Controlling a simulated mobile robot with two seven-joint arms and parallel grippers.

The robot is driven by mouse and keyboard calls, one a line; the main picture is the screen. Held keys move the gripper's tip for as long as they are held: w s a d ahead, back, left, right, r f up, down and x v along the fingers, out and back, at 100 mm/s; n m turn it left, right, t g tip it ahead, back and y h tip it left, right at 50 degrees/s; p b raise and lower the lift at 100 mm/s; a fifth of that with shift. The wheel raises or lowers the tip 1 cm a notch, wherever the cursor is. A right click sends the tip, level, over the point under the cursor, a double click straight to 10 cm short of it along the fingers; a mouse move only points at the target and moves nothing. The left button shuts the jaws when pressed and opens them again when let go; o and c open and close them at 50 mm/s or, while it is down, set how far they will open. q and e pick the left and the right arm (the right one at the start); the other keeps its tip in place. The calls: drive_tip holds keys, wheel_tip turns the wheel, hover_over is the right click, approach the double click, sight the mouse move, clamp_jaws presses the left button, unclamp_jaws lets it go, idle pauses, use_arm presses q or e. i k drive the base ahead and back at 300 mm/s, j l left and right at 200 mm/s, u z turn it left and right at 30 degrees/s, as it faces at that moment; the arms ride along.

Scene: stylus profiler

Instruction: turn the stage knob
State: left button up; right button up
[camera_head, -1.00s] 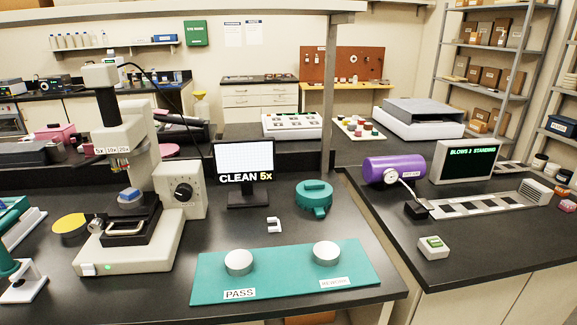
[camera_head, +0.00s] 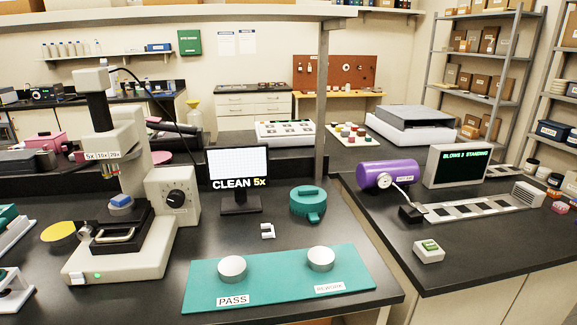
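The stage knob is most likely the black round dial (camera_head: 175,199) on the front of the cream box (camera_head: 166,180) at the right side of the microscope-like profiler (camera_head: 122,250). The dial has a pale pointer mark. Neither of my grippers is in view.
A teal mat (camera_head: 280,283) with two silver round pieces, labelled PASS and REWORK, lies in front. A teal round case (camera_head: 308,203) and a small white clip (camera_head: 267,230) stand behind it. A purple cylinder (camera_head: 387,173) is on the right bench.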

sight(85, 232)
drive_tip(key=u, duration=1.3)
drive_tip(key=j+z, duration=0.1)
drive_tip(key=z, duration=0.8)
drive_tip(key=j+z, duration=0.35)
drive_tip(key=k+j+z, duration=0.15)
drive_tip(key=j+z, duration=0.15)
drive_tip(key=j, duration=0.2)
drive_tip(key=k+j+z, duration=0.15)
drive_tip(key=j+z, duration=0.2)
drive_tip(key=k+j+z, duration=0.2)
drive_tip(key=j+z, duration=0.15)
drive_tip(key=k+j+z, duration=0.4)
drive_tip(key=k+j, duration=0.8)
drive_tip(key=j, duration=0.1)
